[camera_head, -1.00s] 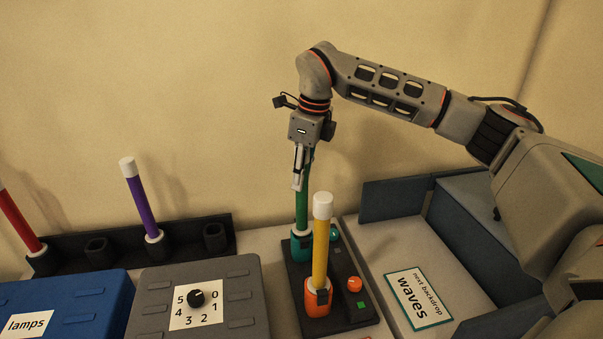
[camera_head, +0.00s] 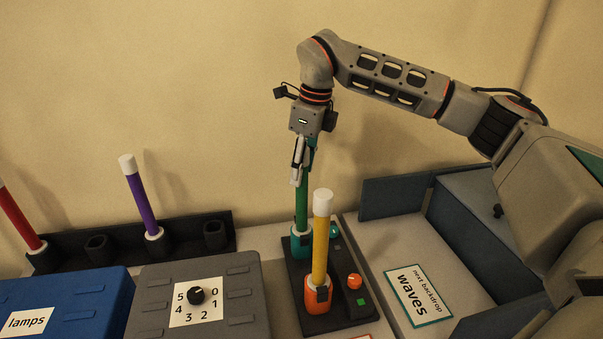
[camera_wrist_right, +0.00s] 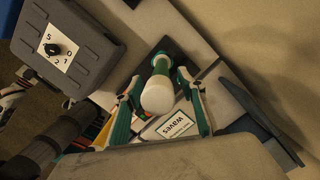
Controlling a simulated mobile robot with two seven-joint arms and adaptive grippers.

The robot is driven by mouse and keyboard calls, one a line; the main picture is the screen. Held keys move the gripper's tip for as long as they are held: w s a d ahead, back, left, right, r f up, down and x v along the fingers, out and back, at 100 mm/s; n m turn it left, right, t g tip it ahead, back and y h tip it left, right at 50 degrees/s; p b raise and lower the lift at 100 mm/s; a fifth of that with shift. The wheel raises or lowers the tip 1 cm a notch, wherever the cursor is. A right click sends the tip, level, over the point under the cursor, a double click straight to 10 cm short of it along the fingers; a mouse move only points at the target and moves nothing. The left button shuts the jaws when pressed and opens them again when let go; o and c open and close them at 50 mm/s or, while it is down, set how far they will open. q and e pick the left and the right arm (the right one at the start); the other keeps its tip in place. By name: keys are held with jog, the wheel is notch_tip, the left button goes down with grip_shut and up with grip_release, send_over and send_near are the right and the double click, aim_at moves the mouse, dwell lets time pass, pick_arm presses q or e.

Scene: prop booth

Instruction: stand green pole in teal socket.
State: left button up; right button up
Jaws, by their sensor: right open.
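The green pole (camera_head: 302,200) stands upright in the teal socket (camera_head: 301,243) at the back of the dark base. My right gripper (camera_head: 299,180) is above it, pointing down, with its fingers around the pole's upper part. In the right wrist view the pole's white top (camera_wrist_right: 158,97) lies between the two spread fingers of my right gripper (camera_wrist_right: 160,120), with gaps on both sides. The gripper is open. The pole's top is hidden by the gripper in the head view. My left gripper is not seen.
A yellow pole (camera_head: 320,240) stands in an orange socket (camera_head: 317,296) just in front. A dark rack (camera_head: 190,231) at left holds red and purple poles. A grey box with a dial (camera_head: 245,285) and a blue box (camera_head: 85,290) are left; a blue-walled tray (camera_head: 395,203) is right.

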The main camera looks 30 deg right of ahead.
notch_tip(320, 180, up, 10)
jog(key=s+d, duration=0.1)
jog(key=shift+s, duration=0.15)
dwell(0.8)
